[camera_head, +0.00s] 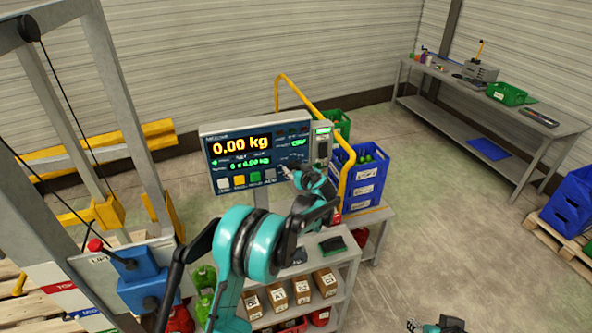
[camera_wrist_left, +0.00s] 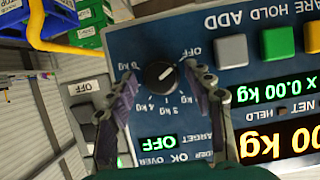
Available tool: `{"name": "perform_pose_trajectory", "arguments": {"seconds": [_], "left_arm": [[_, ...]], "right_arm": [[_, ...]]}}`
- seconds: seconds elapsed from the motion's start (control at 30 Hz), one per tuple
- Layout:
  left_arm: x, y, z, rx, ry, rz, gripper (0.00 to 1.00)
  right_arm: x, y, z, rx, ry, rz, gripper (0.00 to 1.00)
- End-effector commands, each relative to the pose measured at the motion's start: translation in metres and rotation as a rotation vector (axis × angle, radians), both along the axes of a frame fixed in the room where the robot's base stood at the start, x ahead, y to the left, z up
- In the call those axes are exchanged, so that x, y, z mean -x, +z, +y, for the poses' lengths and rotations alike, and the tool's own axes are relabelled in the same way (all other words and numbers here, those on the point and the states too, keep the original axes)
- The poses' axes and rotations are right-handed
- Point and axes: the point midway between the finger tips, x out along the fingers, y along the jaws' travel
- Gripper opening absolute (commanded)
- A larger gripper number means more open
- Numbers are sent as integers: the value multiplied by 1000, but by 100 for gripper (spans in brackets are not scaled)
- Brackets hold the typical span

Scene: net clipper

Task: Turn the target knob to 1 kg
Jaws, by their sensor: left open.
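The target knob (camera_wrist_left: 160,75) is a round black dial on the blue scale panel (camera_wrist_left: 235,78), which appears upside down in the left wrist view. Its white pointer mark is toward the OFF label, and the green target display (camera_wrist_left: 157,142) reads OFF. My left gripper (camera_wrist_left: 163,78) is open, with one finger on each side of the knob; I cannot tell if either touches it. In the head view my left gripper (camera_head: 288,172) is at the panel's lower right and hides the knob. The scale console (camera_head: 240,145) shows 0.00 kg. A teal part of my right arm shows at the bottom edge.
A shelf unit (camera_head: 345,258) with boxes stands below the console. Blue crates (camera_head: 362,180) and a yellow rail (camera_head: 345,180) are right behind it. A lift frame (camera_head: 105,90) with a red-button control box is at left.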

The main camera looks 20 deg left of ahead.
Motion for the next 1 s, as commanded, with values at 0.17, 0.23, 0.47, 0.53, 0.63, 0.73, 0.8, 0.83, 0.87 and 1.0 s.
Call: {"name": "perform_pose_trajectory", "arguments": {"seconds": [0.17,0.23,0.47,0.53,0.63,0.73,0.8,0.83,0.87,1.0], "left_arm": [[0,0,0,0,0,0,52],[0,0,0,0,0,0,47],[0,0,1,0,0,0,3],[0,0,1,0,0,0,3],[0,0,1,-1,1,1,3],[-1,0,1,-8,1,4,3],[-1,0,1,-19,0,12,3],[-1,0,1,-27,1,17,3],[-1,-1,1,-35,0,22,3],[-1,-2,1,-92,1,61,3]], "right_arm": [[0,0,0,0,0,0,40],[0,0,0,0,0,0,40],[0,0,0,0,0,0,40],[0,0,0,0,0,0,40],[0,0,0,0,0,0,40],[0,-1,0,0,0,0,40],[0,-2,0,0,0,0,40],[0,-3,0,0,0,0,40],[0,-4,0,0,0,0,40],[0,-10,0,0,0,0,40]]}}
